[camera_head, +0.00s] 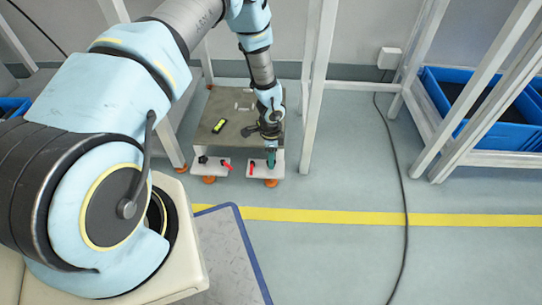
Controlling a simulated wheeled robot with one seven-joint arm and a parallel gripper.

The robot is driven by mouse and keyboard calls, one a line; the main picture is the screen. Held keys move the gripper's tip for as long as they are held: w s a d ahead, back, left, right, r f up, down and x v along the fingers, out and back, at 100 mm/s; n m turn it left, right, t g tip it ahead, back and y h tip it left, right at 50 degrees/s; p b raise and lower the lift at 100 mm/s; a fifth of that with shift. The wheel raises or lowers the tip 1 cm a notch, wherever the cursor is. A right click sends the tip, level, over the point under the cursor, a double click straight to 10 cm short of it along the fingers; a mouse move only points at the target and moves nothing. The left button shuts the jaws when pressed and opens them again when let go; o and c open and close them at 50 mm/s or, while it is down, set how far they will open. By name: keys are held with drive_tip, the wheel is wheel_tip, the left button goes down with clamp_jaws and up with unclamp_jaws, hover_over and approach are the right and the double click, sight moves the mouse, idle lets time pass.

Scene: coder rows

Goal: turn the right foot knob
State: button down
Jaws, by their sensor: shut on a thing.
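A low machine stand (235,108) has two white foot blocks at its front. The right foot block (262,171) carries a red lever (251,168) on its left side and an orange foot (271,183) underneath. My gripper (271,154) reaches down from above to the right part of this block and is shut there, at the right foot knob. The knob is mostly covered by the fingers, so its turn angle cannot be told. The left foot block (209,172) shows a black knob (203,159) and a red lever (226,165).
A black and yellow device (219,126) lies on the stand's top. White frame posts (318,85) stand close on the right. Blue crates (480,105) sit on a rack farther right.

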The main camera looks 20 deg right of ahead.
idle(0.3)
drive_tip(key=c, duration=0.7)
unclamp_jaws()
wheel_tip(320, 180, up, 11)
drive_tip(key=p, duration=0.3)
drive_tip(key=shift+p, duration=0.3)
